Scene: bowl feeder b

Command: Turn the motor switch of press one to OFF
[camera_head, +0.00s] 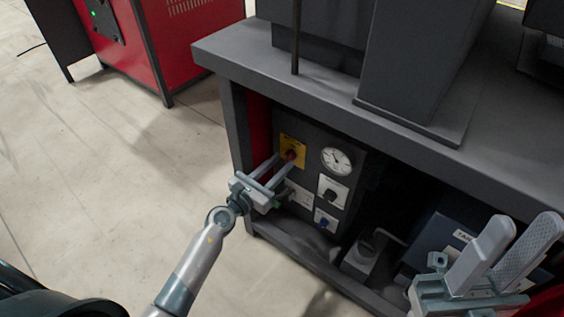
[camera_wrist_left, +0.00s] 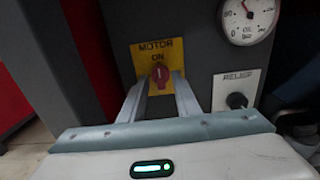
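The motor switch is a red knob (camera_wrist_left: 160,76) on a yellow plate (camera_wrist_left: 143,54) marked MOTOR, with ON above the knob. Its pale mark stands upright, toward ON. In the head view the yellow plate (camera_head: 293,143) is on the dark panel under the press table. My left gripper (camera_head: 282,159) reaches the plate from the lower left. In the left wrist view its fingers (camera_wrist_left: 162,90) are apart, one on each side below the knob. I cannot tell whether they touch it. My right gripper (camera_head: 513,235) is open and empty at the lower right.
An oil gauge (camera_head: 336,161) and a relief knob plate (camera_head: 333,191) sit right of the motor plate. A white socket plate (camera_head: 299,194) and a blue-knobbed plate (camera_head: 325,221) are below. The thick tabletop (camera_head: 300,88) overhangs the panel. The floor at left is clear.

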